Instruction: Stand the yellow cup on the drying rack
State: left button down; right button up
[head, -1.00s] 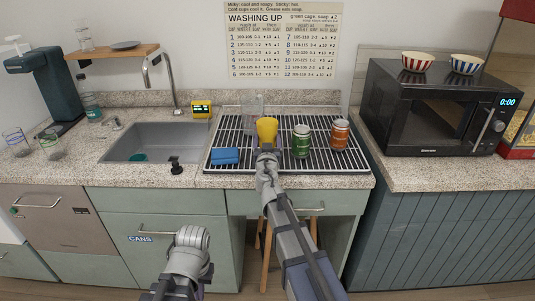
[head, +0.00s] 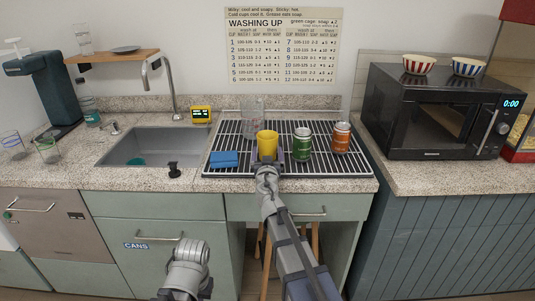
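The fingers look open, with a small gap at the right. They hide the cup's base, so its contact with the rack is not visible. My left arm (head: 187,268) shows at the bottom; its gripper fingers cannot be made out.
The sink (head: 150,148) lies left, a microwave (head: 430,110) right. Bare rack shows at front right.

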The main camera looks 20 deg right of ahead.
jog(key=shift+r, duration=0.1)
jog(key=shift+r, duration=0.15)
jog(key=v, duration=1.2)
